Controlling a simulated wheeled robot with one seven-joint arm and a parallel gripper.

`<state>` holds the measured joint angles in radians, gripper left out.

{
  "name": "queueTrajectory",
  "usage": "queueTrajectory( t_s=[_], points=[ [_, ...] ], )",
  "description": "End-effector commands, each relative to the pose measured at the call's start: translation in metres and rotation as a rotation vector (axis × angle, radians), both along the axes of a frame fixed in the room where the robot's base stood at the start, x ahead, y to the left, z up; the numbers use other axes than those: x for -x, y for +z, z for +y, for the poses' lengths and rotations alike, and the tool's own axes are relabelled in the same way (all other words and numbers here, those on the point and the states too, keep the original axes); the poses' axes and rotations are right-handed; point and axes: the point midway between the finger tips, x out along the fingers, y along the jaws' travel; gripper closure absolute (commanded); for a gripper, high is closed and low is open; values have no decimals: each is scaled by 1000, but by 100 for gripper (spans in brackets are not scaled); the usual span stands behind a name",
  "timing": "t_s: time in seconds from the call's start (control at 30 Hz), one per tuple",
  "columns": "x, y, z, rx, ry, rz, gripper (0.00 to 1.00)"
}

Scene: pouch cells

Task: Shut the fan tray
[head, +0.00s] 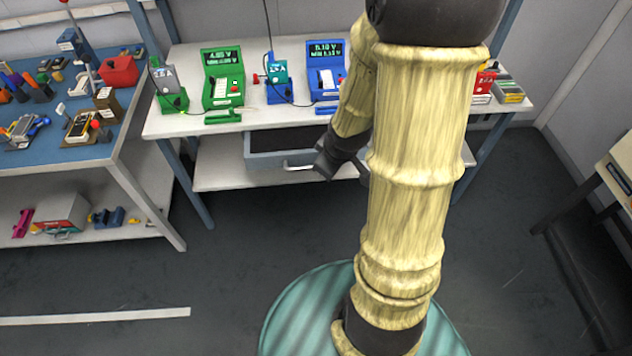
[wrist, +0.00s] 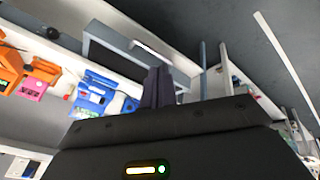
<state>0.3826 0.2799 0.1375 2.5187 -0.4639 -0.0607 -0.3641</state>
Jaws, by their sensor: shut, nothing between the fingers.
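The fan tray (head: 262,163) appears as a grey-blue drawer with a pale bar handle (head: 300,166), under the white bench top. Its dark inside shows above the front, so it stands at least partly open. My gripper (head: 322,172) is in front of the right part of the tray, close to the handle, and hides part of it. I cannot tell whether it touches. In the wrist view the tray (wrist: 112,57) and its handle (wrist: 152,49) lie just beyond my shut, empty fingers (wrist: 158,88). My arm hides the tray's right end in the head view.
The white bench (head: 190,122) carries a green tester (head: 222,80), a blue tester (head: 326,70) and other devices. A lower shelf (head: 222,178) lies beneath the tray. A blue-topped table (head: 60,155) stands left, another table (head: 617,170) right. The floor in front is clear.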

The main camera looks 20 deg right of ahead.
Motion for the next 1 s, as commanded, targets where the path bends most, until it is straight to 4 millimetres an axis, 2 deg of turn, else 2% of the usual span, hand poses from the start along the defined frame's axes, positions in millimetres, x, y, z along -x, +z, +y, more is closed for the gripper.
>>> queueTrajectory(
  t_s=[0.03,0.1,0.2,0.3,0.4,0.5,0.8,1.0],
  points=[
    [-5,-36,-11,6,72,-18,100],
    [-13,-64,-20,13,193,-61,100],
    [-21,-98,-28,10,353,-139,100],
    [-25,-120,-31,3,475,-220,100],
    [-27,-129,-31,-2,549,-277,100],
    [-28,-130,-30,-2,579,-302,100],
    [-29,-128,-30,-1,580,-301,100],
    [-36,-140,-26,-3,580,-300,100]
  ],
)
